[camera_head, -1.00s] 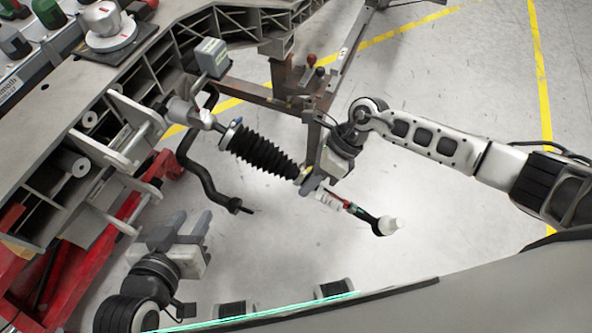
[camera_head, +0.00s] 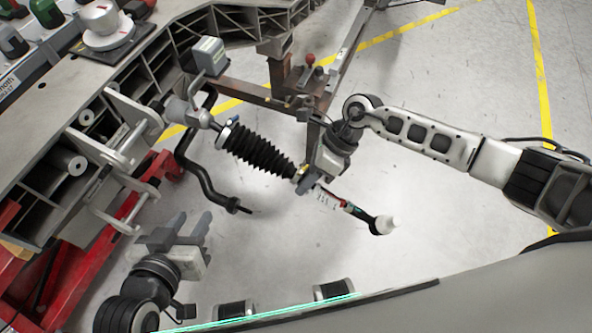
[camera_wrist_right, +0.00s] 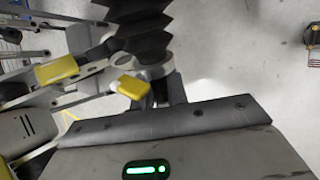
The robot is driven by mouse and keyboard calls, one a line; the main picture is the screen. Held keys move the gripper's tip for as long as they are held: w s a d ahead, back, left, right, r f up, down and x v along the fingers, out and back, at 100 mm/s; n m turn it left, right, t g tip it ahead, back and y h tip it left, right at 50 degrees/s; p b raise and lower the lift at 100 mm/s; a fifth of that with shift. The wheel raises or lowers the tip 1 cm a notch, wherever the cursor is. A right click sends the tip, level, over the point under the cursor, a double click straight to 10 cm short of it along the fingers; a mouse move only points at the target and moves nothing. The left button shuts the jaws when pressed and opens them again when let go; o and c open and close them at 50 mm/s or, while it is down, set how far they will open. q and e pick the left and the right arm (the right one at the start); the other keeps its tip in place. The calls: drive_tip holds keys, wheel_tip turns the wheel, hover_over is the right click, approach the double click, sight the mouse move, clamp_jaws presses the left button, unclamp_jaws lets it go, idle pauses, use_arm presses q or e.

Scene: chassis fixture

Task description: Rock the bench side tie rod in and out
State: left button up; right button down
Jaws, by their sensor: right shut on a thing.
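The tie rod (camera_head: 328,198) runs down and right from the black ribbed bellows (camera_head: 258,150) of the steering rack. It ends in a black joint with a white cap (camera_head: 386,224). My right gripper (camera_head: 307,180) is shut on the tie rod just beyond the lower end of the bellows. The right wrist view shows the bellows (camera_wrist_right: 139,25) above the gripper; the grasp itself is partly hidden there. My left gripper (camera_head: 182,228) is empty, its fingers apart, low at the left, below the curved dark bar and away from the tie rod.
The grey chassis frame (camera_head: 45,115) fills the left and top left. A curved dark bar (camera_head: 197,172) hangs beside the bellows. A red stand (camera_head: 150,185) is under the frame. A rusty brown support (camera_head: 285,75) stands behind. The floor right of the tie rod is clear.

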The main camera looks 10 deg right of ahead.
drive_tip(key=shift+w+a, duration=0.15)
drive_tip(key=shift+a, duration=0.15)
drive_tip(key=shift+d+r, duration=0.1)
drive_tip(key=shift+d, duration=0.1)
idle(0.7)
drive_tip(key=c, duration=1.3)
unclamp_jaws()
drive_tip(key=shift+o, duration=0.3)
drive_tip(key=shift+d, duration=0.1)
drive_tip(key=shift+s, duration=0.2)
drive_tip(key=shift+d, duration=0.1)
drive_tip(key=p+v, duration=0.3)
drive_tip(key=v, duration=0.5)
